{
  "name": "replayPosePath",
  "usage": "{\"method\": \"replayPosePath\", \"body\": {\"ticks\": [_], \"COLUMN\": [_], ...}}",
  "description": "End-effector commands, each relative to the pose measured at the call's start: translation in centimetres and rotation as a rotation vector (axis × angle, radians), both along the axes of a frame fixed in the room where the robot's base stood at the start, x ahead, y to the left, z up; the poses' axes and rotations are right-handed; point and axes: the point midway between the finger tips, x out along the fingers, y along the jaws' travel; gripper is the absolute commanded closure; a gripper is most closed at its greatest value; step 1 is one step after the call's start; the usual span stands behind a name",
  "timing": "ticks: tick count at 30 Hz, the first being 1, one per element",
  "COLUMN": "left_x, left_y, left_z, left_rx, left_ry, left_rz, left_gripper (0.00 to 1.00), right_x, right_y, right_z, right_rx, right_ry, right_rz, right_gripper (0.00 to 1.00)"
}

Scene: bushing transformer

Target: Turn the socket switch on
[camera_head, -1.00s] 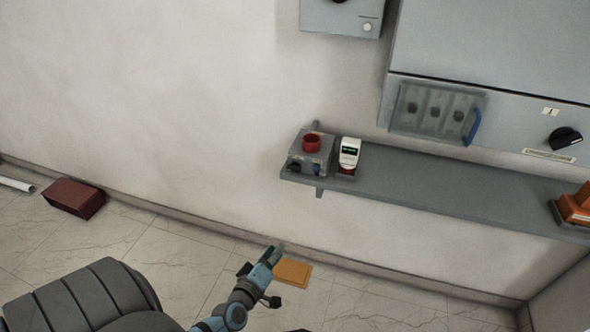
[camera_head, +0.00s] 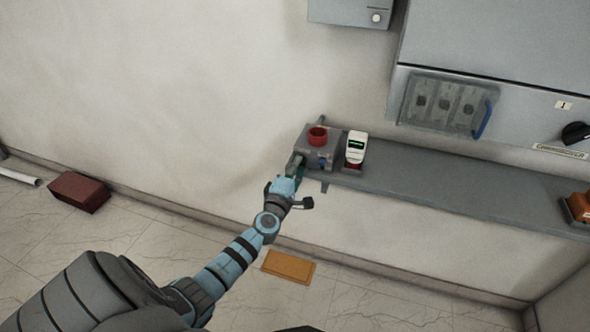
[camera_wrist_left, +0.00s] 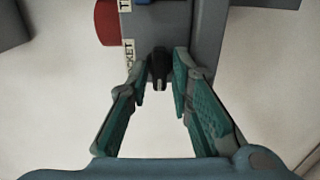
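The grey control box (camera_head: 323,147) with a red round part on top (camera_head: 318,136) stands at the left end of the wall shelf. Its black socket switch (camera_wrist_left: 159,66) shows in the left wrist view, beside a label reading "…CKET" (camera_wrist_left: 129,62). My left gripper (camera_head: 297,163) reaches the front left of the box. In the left wrist view the left gripper (camera_wrist_left: 160,88) is open, with its green-padded fingers on either side of the black knob. I cannot tell whether the fingertips touch it. My right gripper is not in view.
A white device with a green display (camera_head: 355,147) stands right of the box on the grey shelf (camera_head: 430,185). A grey cabinet (camera_head: 500,50) hangs above. An orange object (camera_head: 579,208) sits at the shelf's right. A yellow-orange plate (camera_head: 288,267) lies on the floor.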

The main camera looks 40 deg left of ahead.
Motion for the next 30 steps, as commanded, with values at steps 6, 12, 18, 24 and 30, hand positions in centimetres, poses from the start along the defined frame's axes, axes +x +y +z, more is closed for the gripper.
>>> {"method": "replayPosePath", "body": {"ticks": [6,12,18,24,30], "left_x": [0.0,0.0,0.0,0.0,0.0], "left_y": [0.0,0.0,0.0,-0.1,-0.2], "left_z": [0.1,0.0,0.1,0.1,0.1], "left_rx": [0.001,0.001,0.008,0.059,0.173], "left_ry": [0.000,0.000,0.003,0.022,0.064], "left_rz": [0.000,0.000,-0.002,-0.003,-0.005], "left_gripper": [0.85,1.00,1.00,1.00,1.00], "right_x": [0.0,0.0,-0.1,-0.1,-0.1], "right_y": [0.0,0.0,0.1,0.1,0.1], "right_z": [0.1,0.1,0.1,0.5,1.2], "right_rx": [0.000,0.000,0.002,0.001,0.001], "right_ry": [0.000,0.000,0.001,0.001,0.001], "right_rz": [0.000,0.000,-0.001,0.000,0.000], "right_gripper": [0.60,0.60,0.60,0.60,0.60]}}
